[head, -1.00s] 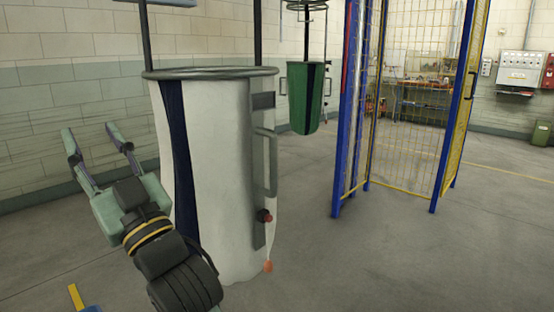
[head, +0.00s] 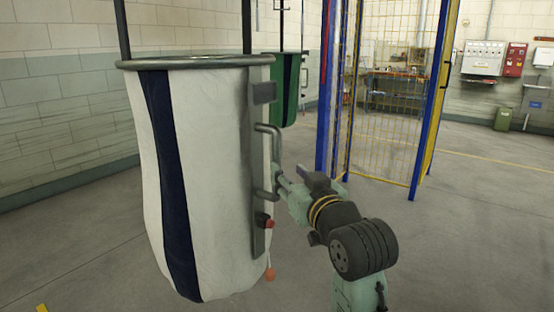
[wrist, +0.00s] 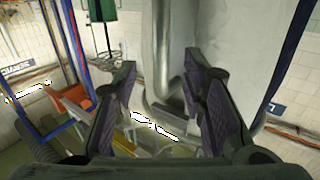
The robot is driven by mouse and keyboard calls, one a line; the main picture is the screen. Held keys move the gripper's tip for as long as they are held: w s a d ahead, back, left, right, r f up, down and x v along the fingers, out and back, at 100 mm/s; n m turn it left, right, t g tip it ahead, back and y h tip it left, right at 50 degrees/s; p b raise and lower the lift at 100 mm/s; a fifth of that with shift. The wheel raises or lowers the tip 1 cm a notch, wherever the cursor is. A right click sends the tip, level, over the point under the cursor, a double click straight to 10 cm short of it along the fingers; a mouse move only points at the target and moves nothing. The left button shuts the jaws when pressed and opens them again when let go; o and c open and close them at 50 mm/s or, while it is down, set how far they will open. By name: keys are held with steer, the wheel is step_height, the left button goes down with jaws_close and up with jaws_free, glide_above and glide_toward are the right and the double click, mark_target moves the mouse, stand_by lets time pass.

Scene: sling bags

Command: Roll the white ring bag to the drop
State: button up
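The white ring bag (head: 215,170) with a dark blue stripe hangs from a grey ring (head: 190,62) at the left of the head view. A grey bent handle (head: 274,150) stands out from the metal plate on its right side. My gripper (head: 283,186) is at the lower part of this handle. In the wrist view my gripper (wrist: 163,75) has its two fingers apart. The grey handle (wrist: 150,88) shows between and behind them, with the pale bag side (wrist: 235,35) beyond. Whether a finger touches the handle cannot be told.
A red knob (head: 264,222) sits on the plate below the handle. A green bag (head: 288,85) hangs behind the white one. A blue and yellow mesh cage (head: 385,110) stands to the right. The floor at the right front (head: 470,230) is clear.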

mark_target(279, 163)
steer(key=p+x, duration=0.1)
steer(key=x, duration=0.7)
steer(key=shift+a+f, duration=0.1)
steer(key=shift+c, duration=0.2)
jaws_close()
stand_by(0.4)
